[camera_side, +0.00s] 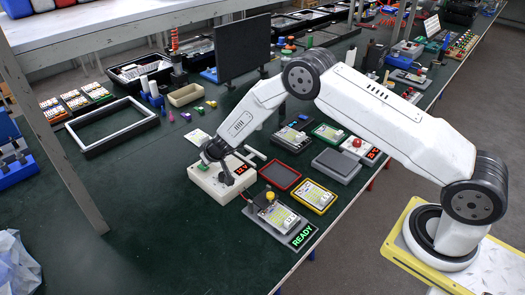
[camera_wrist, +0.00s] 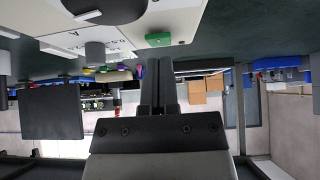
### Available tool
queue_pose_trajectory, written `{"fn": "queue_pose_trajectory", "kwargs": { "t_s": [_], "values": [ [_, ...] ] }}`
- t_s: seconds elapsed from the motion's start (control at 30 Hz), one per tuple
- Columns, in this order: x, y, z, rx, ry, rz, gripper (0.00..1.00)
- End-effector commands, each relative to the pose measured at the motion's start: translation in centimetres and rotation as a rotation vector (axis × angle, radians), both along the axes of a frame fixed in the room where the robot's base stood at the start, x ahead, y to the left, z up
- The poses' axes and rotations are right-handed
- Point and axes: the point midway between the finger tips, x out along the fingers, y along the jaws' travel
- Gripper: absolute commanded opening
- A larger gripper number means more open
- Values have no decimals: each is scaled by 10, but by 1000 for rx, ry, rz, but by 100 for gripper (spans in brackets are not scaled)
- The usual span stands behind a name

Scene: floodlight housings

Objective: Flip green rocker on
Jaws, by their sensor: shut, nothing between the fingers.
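The green rocker (camera_side: 203,167) sits on the white housing (camera_side: 208,184) near its left end in the side view. In the wrist view the green rocker (camera_wrist: 165,39) shows on the white housing face (camera_wrist: 205,22) at the top, just above my fingertips. My gripper (camera_side: 227,179) reaches down over the housing in the side view, to the right of the rocker. Its fingers (camera_wrist: 158,60) are together and empty in the wrist view. I cannot tell whether the fingertips touch the housing. The rocker's tilt is too small to read.
A red display (camera_side: 241,170) is on the housing's right part. A red-rimmed tray (camera_side: 280,176), a yellow-framed unit (camera_side: 314,196) and a green READY sign (camera_side: 302,236) are close by on the right.

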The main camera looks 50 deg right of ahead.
Motion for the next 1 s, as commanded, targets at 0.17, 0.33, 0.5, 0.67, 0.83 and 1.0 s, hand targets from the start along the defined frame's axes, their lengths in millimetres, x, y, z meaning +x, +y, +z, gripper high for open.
{"fn": "queue_pose_trajectory", "kwargs": {
  "t_s": [0.17,0.33,0.5,0.67,0.83,1.0],
  "values": [
    [-1,0,-5,-1,1,1,0],
    [-1,0,-9,-1,0,1,0],
    [-1,0,-11,1,-1,0,0],
    [-1,0,-11,1,-1,1,0],
    [-1,0,-11,1,0,1,0],
    [-1,0,-12,1,0,1,0]
  ]
}}
